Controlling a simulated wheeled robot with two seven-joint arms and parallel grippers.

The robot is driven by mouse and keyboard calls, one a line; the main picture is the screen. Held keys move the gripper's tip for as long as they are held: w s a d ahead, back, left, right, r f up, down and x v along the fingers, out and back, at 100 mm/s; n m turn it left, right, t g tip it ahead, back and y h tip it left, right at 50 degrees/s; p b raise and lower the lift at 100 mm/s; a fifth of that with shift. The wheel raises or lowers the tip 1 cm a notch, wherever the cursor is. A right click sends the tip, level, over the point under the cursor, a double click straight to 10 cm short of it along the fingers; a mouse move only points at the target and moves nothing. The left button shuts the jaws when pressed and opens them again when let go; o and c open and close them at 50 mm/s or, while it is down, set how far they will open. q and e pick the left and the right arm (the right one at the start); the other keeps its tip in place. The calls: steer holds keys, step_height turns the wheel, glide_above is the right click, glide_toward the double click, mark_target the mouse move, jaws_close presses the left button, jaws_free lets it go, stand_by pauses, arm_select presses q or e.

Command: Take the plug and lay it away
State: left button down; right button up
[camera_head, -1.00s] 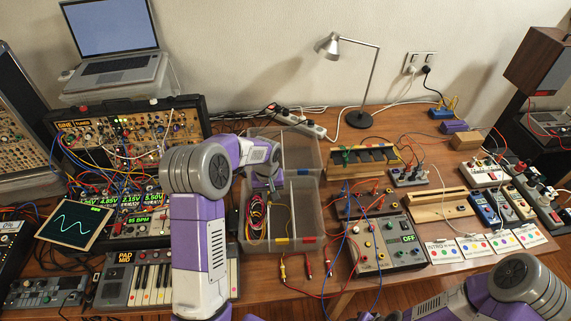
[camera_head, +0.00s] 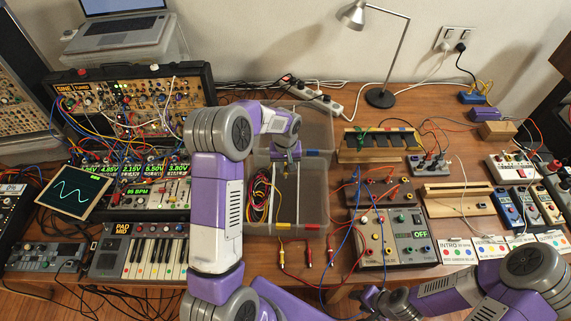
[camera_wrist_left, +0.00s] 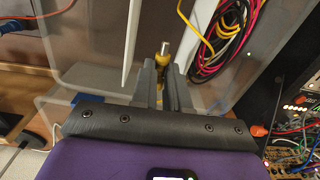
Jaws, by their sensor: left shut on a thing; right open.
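My left gripper (camera_head: 286,160) is over the back part of a clear divided box (camera_head: 300,233). In the left wrist view its fingers (camera_wrist_left: 163,72) are shut on a yellow plug (camera_wrist_left: 163,57), whose metal tip points away from the fingers. My right gripper (camera_head: 376,302) is open and empty at the table's front edge.
A second clear box (camera_head: 318,118) stands behind. A yellow and a red plug (camera_head: 308,254) on leads lie in front of the divided box. A module marked OFF (camera_head: 400,250) with blue and red cables is to the right, a keyboard (camera_head: 140,258) to the left.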

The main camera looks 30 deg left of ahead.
arm_select(q)
steer(key=shift+f, duration=0.1)
steer(key=c, duration=1.1)
jaws_free()
steer(key=shift+o, duration=0.2)
step_height(320, 180, up, 8)
steer(key=shift+f+p, duration=0.2)
steer(key=shift+p, duration=0.3)
